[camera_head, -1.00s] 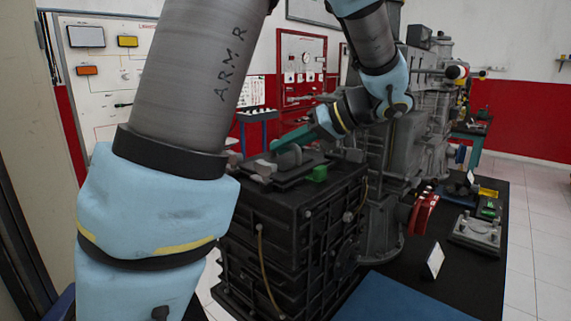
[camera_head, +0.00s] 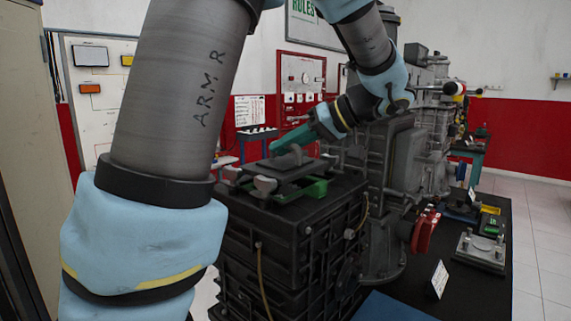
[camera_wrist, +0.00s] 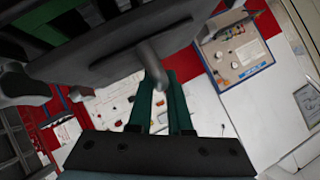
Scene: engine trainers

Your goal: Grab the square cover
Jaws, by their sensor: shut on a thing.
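The square cover (camera_head: 298,171) is a dark flat plate with a grey knob on top, above the black ribbed box (camera_head: 285,225). A green rim (camera_head: 316,189) shows under its right and front edges, with the cover raised a little above it. My gripper (camera_head: 276,150), with green fingers, comes from the upper right and is shut on the knob. In the wrist view, the cover (camera_wrist: 110,58) fills the upper left and its knob (camera_wrist: 150,62) sits between the fingertips (camera_wrist: 156,78). The contact is partly hidden in the head view.
Grey wing-shaped clamps (camera_head: 264,186) stand at the box's front left edge. A large grey engine (camera_head: 400,150) stands close behind and right. A dark bench (camera_head: 470,265) at right holds a red part (camera_head: 425,231), a grey plate with posts (camera_head: 480,252) and a small sign (camera_head: 439,279).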

